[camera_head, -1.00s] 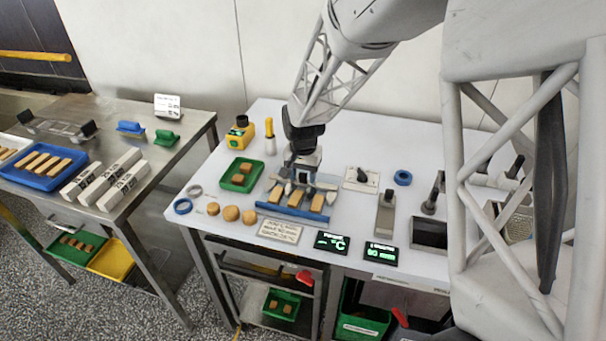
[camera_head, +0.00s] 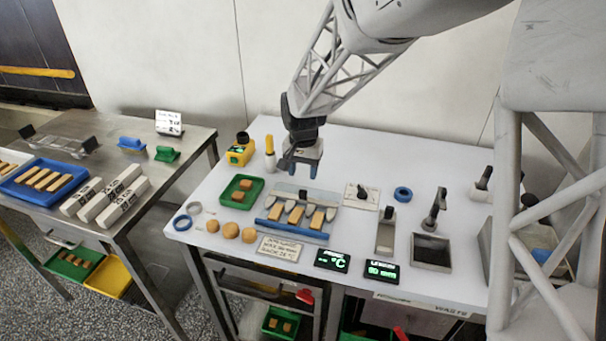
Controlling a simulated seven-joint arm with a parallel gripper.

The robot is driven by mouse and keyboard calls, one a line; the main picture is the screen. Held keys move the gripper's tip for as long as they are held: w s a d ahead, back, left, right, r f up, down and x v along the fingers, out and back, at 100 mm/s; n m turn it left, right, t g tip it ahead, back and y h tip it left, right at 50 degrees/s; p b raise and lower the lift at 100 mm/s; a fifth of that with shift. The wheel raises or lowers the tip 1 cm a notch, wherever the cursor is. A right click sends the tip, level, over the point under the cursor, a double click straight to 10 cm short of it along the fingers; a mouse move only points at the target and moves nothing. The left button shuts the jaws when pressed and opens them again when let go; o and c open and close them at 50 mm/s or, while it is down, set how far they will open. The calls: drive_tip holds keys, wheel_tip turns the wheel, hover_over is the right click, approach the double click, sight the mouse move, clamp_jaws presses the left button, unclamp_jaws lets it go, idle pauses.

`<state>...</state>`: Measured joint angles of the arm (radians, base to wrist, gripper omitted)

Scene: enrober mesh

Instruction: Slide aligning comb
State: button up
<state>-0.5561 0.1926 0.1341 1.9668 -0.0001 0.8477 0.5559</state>
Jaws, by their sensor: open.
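The aligning comb (camera_head: 322,195) appears to be the pale bar with rounded grey teeth on the white worktable. Its teeth lie between tan bars (camera_head: 331,215) that sit side by side above a blue front rail (camera_head: 291,231). A small dark knob shows on the comb's bar, just below the fingertips.
A green tray (camera_head: 259,183) with brown pieces stands left of the comb, with several round tan pieces (camera_head: 231,230) in front. Two displays (camera_head: 331,261) line the front.

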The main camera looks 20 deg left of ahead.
sight(303, 190)
drive_tip(key=shift+r, duration=0.25)
idle(0.4)
drive_tip(key=shift+f, duration=0.1)
drive_tip(key=shift+f, duration=3.85)
clamp_jaws()
